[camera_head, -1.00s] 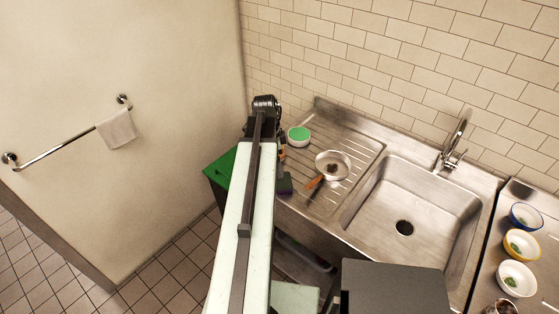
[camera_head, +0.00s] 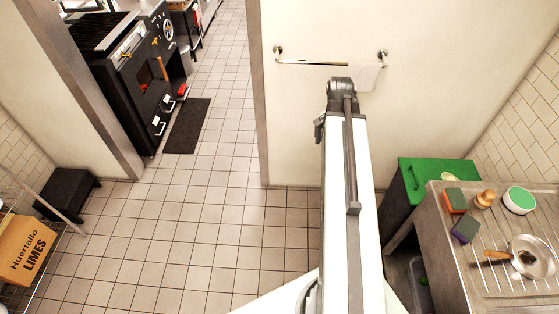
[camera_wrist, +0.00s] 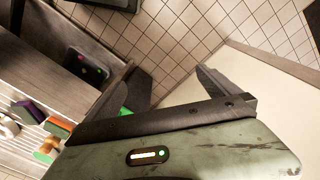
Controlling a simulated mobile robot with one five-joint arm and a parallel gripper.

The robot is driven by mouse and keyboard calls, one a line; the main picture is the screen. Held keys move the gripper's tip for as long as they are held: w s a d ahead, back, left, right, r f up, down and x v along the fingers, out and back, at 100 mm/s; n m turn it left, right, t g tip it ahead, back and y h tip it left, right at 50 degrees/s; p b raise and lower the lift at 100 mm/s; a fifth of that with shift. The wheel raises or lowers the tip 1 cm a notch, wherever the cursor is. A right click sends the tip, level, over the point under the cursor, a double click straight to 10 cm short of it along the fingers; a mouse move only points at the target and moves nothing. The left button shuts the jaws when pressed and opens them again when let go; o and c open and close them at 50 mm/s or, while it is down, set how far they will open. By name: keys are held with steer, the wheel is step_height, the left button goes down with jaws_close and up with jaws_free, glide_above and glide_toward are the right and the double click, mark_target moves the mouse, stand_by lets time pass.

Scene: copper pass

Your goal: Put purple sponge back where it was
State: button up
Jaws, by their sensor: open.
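The purple sponge (camera_head: 464,230), with a dark green top, lies on the steel drainboard (camera_head: 490,270) at the lower right of the head view. It also shows at the left of the wrist view (camera_wrist: 28,112). My gripper (camera_wrist: 175,88) is open, with nothing between its fingers in the wrist view. It is well away from the sponge. In the head view my arm runs up the middle and mostly hides the gripper.
An orange sponge (camera_head: 455,201), wooden brush (camera_head: 485,198), green-topped bowl (camera_head: 518,200) and pan (camera_head: 530,256) crowd the drainboard. A green-topped bin (camera_head: 432,178) stands beside it. A towel rail (camera_head: 320,62) is on the wall ahead. The tiled floor (camera_head: 180,230) at left is clear.

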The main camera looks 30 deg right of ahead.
steer(key=w+a+n, duration=0.3)
steer(key=a+n, duration=0.3)
steer(key=a, duration=0.9)
steer(key=w+a+n, duration=0.3)
steer(key=a+n, duration=0.4)
steer(key=a, duration=0.9)
steer(key=shift+w+a+y, duration=0.2)
steer(key=shift+a+y, duration=0.1)
steer(key=shift+y, duration=0.1)
steer(key=shift+f, duration=0.1)
step_height(320, 180, down, 8)
steer(key=b, duration=0.8)
